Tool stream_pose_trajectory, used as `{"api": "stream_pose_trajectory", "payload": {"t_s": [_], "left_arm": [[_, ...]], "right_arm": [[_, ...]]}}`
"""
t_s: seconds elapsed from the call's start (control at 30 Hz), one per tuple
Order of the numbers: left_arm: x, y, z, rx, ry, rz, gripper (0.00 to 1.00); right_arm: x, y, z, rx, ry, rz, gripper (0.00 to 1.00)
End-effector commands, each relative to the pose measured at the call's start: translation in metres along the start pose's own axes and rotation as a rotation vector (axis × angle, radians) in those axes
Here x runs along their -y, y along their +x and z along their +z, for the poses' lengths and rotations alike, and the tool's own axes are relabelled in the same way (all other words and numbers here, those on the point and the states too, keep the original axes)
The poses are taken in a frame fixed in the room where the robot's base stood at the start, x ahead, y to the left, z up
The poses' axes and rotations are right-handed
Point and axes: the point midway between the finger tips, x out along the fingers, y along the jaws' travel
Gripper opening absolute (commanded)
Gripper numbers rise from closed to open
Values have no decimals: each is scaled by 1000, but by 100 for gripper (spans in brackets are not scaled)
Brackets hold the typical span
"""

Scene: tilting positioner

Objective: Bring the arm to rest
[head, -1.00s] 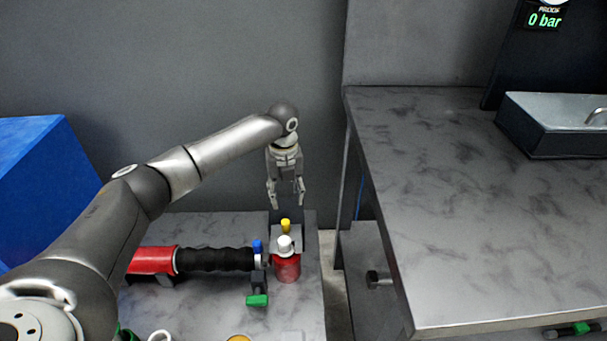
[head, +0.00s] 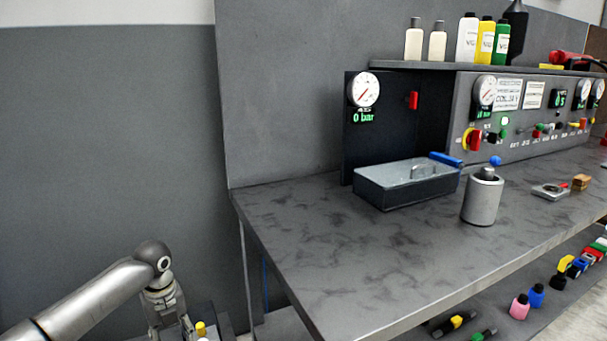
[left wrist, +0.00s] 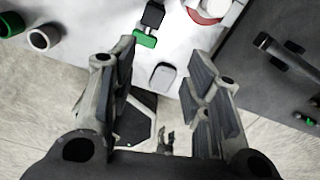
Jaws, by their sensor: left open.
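My left gripper (left wrist: 160,100) is open in the left wrist view, with nothing between its two fingers. In the head view my left arm comes in at the lower left and its gripper (head: 170,325) points down at the bottom edge, partly cut off. A yellow-topped part (head: 201,328) shows just right of it. In the left wrist view, a green-ended black fitting (left wrist: 146,37) and a red and white round part (left wrist: 208,10) lie beyond the fingers on a pale surface. My right gripper is in neither view.
A dark workbench (head: 290,235) fills the right, its left edge near my arm. It carries a grey bin (head: 405,195), a metal cylinder (head: 482,200) and a gauge panel (head: 378,125). Bottles (head: 467,40) stand on a shelf. Small coloured parts (head: 519,306) lie below the bench.

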Motion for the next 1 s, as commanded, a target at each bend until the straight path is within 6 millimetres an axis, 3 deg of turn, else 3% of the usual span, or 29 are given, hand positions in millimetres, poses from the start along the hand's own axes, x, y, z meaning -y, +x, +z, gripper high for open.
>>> {"api": "stream_pose_trajectory", "payload": {"t_s": [0.27,0.57,0.77,1.0], "left_arm": [[11,24,-26,-9,-34,-2,44],[29,63,-79,-23,-124,-21,44],[43,96,-138,-50,-256,-63,44],[49,124,-225,-110,-584,-163,44]], "right_arm": [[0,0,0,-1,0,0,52],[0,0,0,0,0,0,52],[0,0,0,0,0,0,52],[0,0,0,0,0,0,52]]}}
